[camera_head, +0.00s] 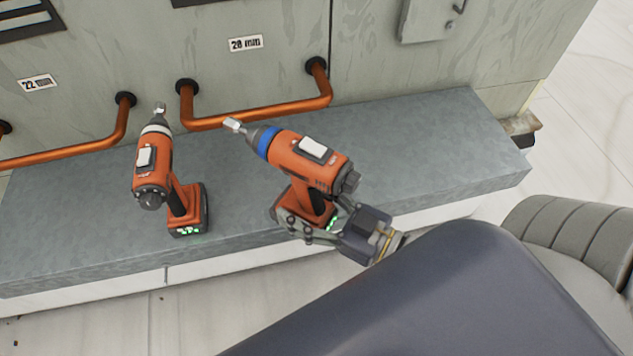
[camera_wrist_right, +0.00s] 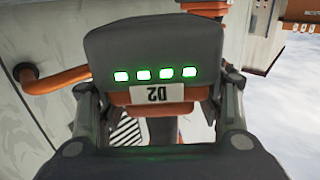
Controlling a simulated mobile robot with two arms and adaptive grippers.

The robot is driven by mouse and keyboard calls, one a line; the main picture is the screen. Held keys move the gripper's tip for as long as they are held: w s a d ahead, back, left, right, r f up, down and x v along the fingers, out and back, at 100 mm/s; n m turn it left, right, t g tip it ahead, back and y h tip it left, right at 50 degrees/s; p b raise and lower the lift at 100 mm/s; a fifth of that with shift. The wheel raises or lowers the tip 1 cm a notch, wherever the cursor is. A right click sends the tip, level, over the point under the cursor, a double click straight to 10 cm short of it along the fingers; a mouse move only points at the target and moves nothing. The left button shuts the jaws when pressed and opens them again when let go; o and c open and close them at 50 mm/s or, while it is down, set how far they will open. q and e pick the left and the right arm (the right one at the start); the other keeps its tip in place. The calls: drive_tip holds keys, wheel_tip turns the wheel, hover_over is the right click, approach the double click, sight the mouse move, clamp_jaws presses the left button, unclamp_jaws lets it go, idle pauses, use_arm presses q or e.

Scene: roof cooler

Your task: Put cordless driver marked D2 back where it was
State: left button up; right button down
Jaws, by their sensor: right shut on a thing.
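The orange driver with a blue collar (camera_head: 300,160) is held by my right gripper (camera_head: 312,222), which is shut around its base. In the right wrist view the driver's dark base (camera_wrist_right: 155,60) shows several green lights and a label reading D2 upside down, between the gripper's fingers (camera_wrist_right: 155,120). Its nose points to the back left, toward the copper pipe. I cannot tell whether its base touches the ledge. A second orange driver, with a white collar (camera_head: 155,165), stands upright on the grey ledge (camera_head: 430,140) to the left, apart from the gripper. My left gripper is not in view.
Copper pipes (camera_head: 260,115) run along the cabinet wall (camera_head: 400,75) behind the ledge. Labels there read 22 mm (camera_head: 37,83) and 20 mm (camera_head: 246,43). The ledge is clear between the two drivers and to the right of the held one.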

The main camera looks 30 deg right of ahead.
sight(337, 216)
drive_tip(key=w+f, duration=0.1)
drive_tip(key=w, duration=0.2)
drive_tip(key=w+a+f+p, duration=0.1)
drive_tip(key=w, duration=0.2)
drive_tip(key=w+a+f+p, duration=0.1)
drive_tip(key=w, duration=0.3)
drive_tip(key=shift+a, duration=0.15)
drive_tip(key=shift+s+f, duration=0.1)
drive_tip(key=shift+f, duration=0.35)
drive_tip(key=shift+f, duration=0.15)
drive_tip(key=shift+c, duration=2.3)
unclamp_jaws()
drive_tip(key=shift+s+f, duration=0.1)
drive_tip(key=shift+f, duration=0.1)
drive_tip(key=shift+s, duration=0.1)
drive_tip(key=b+v, duration=0.1)
drive_tip(key=v, duration=0.9)
drive_tip(key=shift+s+b, duration=0.15)
drive_tip(key=shift+b, duration=0.15)
drive_tip(key=shift+s+d+r, duration=0.15)
drive_tip(key=shift+s+d, duration=0.4)
drive_tip(key=shift+s, duration=0.05)
